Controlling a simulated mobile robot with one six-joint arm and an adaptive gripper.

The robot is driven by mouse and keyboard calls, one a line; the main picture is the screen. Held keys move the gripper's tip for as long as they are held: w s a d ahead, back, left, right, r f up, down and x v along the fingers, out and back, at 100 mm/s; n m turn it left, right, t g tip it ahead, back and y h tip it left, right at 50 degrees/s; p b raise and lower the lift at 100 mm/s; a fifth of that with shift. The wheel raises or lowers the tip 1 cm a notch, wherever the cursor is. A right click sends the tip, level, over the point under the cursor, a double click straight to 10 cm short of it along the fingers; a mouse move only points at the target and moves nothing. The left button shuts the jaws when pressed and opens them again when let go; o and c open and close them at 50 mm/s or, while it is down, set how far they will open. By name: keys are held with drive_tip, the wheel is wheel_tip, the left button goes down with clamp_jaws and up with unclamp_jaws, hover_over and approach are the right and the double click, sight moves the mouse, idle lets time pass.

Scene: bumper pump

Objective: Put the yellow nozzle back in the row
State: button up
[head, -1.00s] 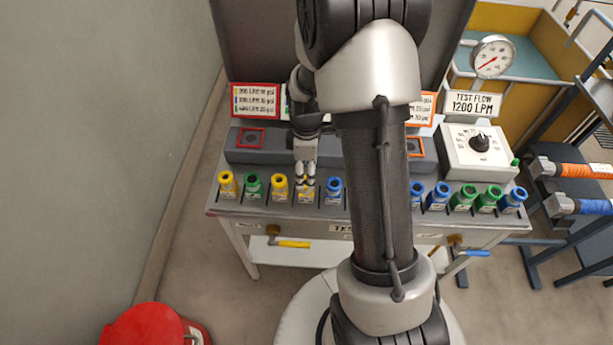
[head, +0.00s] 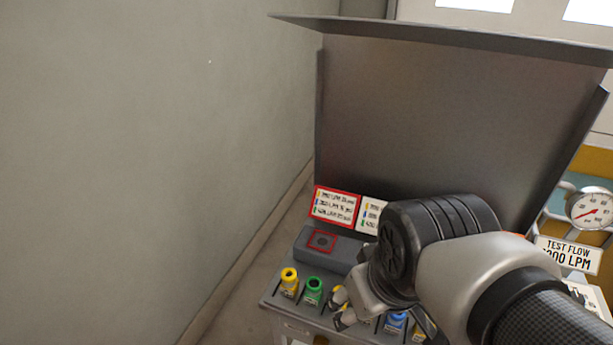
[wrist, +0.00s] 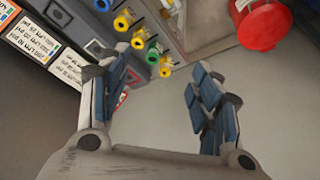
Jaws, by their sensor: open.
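The row of nozzles stands upright along the front of the bench. In the head view a yellow nozzle (head: 289,283) is at the left end, with a green nozzle (head: 313,291) beside it. My gripper (head: 340,308) hides part of the row after that; a blue nozzle (head: 395,322) shows past it. In the wrist view, an end yellow nozzle (wrist: 166,67), a green one (wrist: 152,51) and two more yellow ones, (wrist: 139,39) and (wrist: 123,20), stand in line. My gripper is open and empty, its fingers apart from the nozzles.
A raised grey panel (head: 440,120) stands behind the bench. Label cards (head: 335,206) and a red-framed square (head: 321,241) lie behind the row. A gauge (head: 590,208) is at the right. In the wrist view, a red rounded object (wrist: 262,25) is on the floor. Bare floor lies beside the bench.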

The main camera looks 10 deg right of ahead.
drive_tip(key=shift+s+a+r+m+t, duration=0.15)
drive_tip(key=shift+s+m, duration=0.1)
drive_tip(key=shift+s, duration=0.3)
drive_tip(key=shift+s+a+r+m+t, duration=0.15)
drive_tip(key=shift+s+m, duration=0.15)
drive_tip(key=shift+s, duration=0.3)
drive_tip(key=shift+s+a+m, duration=0.15)
drive_tip(key=shift+s+m, duration=0.1)
drive_tip(key=shift+s, duration=0.3)
